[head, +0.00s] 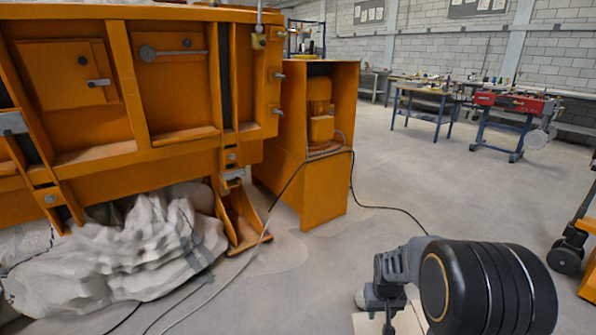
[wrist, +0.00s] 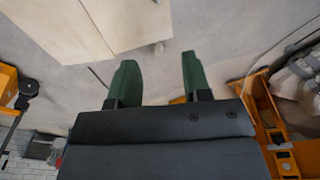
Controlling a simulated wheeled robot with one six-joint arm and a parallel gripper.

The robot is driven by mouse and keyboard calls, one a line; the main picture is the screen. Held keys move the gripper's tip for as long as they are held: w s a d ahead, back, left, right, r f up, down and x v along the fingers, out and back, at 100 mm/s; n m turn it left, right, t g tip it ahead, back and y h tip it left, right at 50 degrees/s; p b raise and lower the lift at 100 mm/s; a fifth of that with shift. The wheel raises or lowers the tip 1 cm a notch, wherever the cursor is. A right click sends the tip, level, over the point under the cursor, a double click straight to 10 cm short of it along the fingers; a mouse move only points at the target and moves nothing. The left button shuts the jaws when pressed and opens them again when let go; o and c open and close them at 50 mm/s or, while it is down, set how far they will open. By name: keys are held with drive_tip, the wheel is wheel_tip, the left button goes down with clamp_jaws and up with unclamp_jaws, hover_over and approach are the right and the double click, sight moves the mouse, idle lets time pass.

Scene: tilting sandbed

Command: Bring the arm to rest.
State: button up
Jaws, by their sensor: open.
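My gripper (wrist: 157,75) shows in the wrist view with its two green fingers apart and nothing between them. In the head view my arm is at the lower right, bent, with a large black joint in front. My gripper's fingertips cannot be made out in the head view. The orange sandbed (head: 180,95) stands at the left of the head view, apart from my arm.
A grey-white crumpled heap (head: 115,255) lies under the sandbed. An orange housing with a motor (head: 320,120) stands beside it. Cables (head: 375,206) run over the floor. A blue-legged workbench (head: 425,90) and a red machine (head: 512,103) stand farther back.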

drive_tip(key=s+a+r+t+p, duration=0.1)
drive_tip(key=s+r+p, duration=0.3)
drive_tip(key=r, duration=0.8)
drive_tip(key=s+a+r+p, duration=0.3)
drive_tip(key=s+r+p, duration=0.2)
drive_tip(key=r+p, duration=0.4)
drive_tip(key=s+a+r+t+p, duration=0.1)
drive_tip(key=s+r+p, duration=0.4)
drive_tip(key=r, duration=1.2)
drive_tip(key=shift+s+a+n+t+y+p, duration=0.35)
drive_tip(key=shift+a+p, duration=0.45)
drive_tip(key=shift+p, duration=0.4)
